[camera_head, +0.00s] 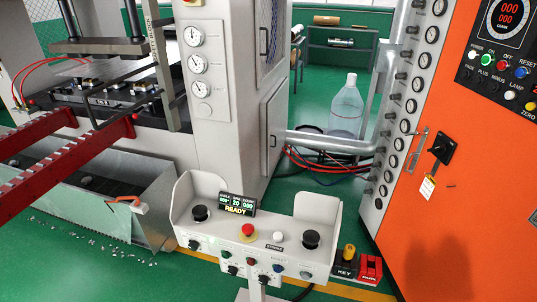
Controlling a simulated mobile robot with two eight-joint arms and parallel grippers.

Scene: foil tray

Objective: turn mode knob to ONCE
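A pale control console (215,262) stands on a post in the lower middle of the head view. Its front face carries several small knobs: a black knob (193,244) at the left, another black knob (233,269) near the middle, and a third black knob (264,279) right of it. I cannot tell which is the mode knob, since the labels and pointer positions are too small to read. A red mushroom button (248,230) sits on a yellow collar. Neither gripper shows in this view.
A key and park box (357,266) stands right of the console. An orange cabinet (465,190) with a black handle (441,146) fills the right. A press (215,70) with red rails (75,160) stands at the left, above a metal bin (100,190). Green floor shows between.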

